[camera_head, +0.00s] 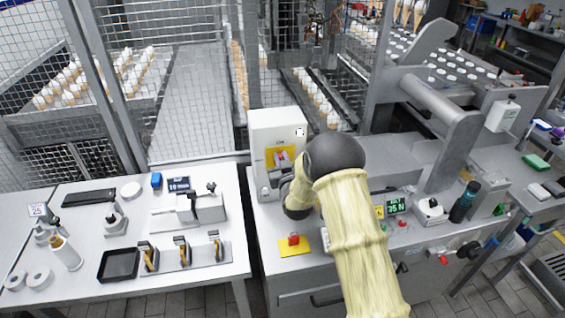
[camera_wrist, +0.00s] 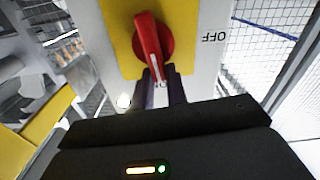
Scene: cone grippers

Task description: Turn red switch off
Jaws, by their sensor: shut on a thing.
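The red switch (camera_wrist: 153,38) is a rotary knob on a yellow plate (camera_wrist: 121,45), on the front of a white box (camera_head: 278,128). In the wrist view its handle points down the picture, toward my gripper, with a pale stripe along it. The word OFF (camera_wrist: 214,37) appears upside down to the right of the plate. My gripper (camera_wrist: 163,78) is shut on the end of the handle, one finger on each side. In the head view the switch (camera_head: 281,158) is small and my arm covers the area below and right of it.
A red button on a yellow base (camera_head: 294,240) sits on the bench in front of the box. A wire mesh fence (camera_head: 190,75) stands behind. A table with tools and a black tray (camera_head: 119,264) is at left. A dark bottle (camera_head: 464,202) stands at right.

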